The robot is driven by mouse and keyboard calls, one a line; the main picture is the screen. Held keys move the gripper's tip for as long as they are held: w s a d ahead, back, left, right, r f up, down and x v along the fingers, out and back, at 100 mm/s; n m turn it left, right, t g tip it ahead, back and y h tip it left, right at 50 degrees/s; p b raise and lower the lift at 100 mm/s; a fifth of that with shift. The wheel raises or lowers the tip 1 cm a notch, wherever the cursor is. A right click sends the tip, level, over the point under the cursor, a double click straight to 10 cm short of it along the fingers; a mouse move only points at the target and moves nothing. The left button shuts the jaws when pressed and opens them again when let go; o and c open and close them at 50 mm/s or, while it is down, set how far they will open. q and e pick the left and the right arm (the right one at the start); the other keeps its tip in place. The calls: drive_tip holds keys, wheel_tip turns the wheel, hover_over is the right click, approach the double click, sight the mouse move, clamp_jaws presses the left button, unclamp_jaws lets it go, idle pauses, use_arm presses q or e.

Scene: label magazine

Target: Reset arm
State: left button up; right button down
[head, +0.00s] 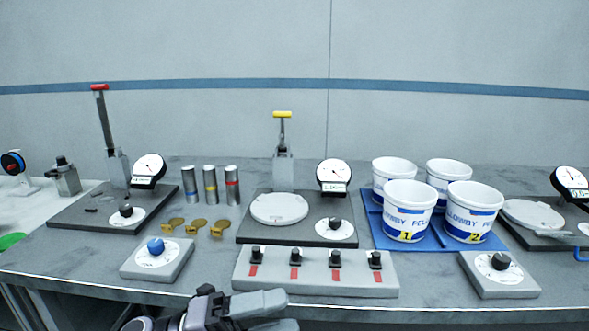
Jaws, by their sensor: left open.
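My left gripper (284,312) is at the bottom edge, left of the middle, in front of the grey switch panel (315,272). Its two grey fingers point right, with a gap between them, and it is open and appears empty. The lower finger and the wrist are partly cut off by the picture's edge. My right gripper is not in view.
A blue-knob box (157,259) stands left of the panel, a black-knob box (499,274) right. Behind are a red-handled press (117,167), a yellow-handled press (283,168), three cylinders (210,186), brass pieces (197,226) and several white-blue tubs (409,209) on a blue mat (389,236).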

use_arm(q)
drive_tip(key=w+a+f+n+t+y+p, duration=0.1)
drive_tip(key=a+f+n+t+y, duration=0.5)
drive_tip(key=n, duration=0.7)
drive_tip(key=a+f+n+t+y, duration=0.6)
drive_tip(key=n+t, duration=0.3)
drive_tip(key=n, duration=0.3)
drive_tip(key=s+a+f+n+g+y, duration=0.2)
drive_tip(key=s+f+n+g+y, duration=0.1)
drive_tip(key=s+f, duration=0.3)
drive_tip(key=s+a+f+n+g+y+p, duration=0.1)
drive_tip(key=s+a+f+n+g+y, duration=0.2)
drive_tip(key=f, duration=0.7)
drive_tip(key=s+n, duration=0.2)
drive_tip(key=s, duration=0.2)
drive_tip(key=shift+s+a+f+g, duration=0.15)
drive_tip(key=shift+g, duration=0.15)
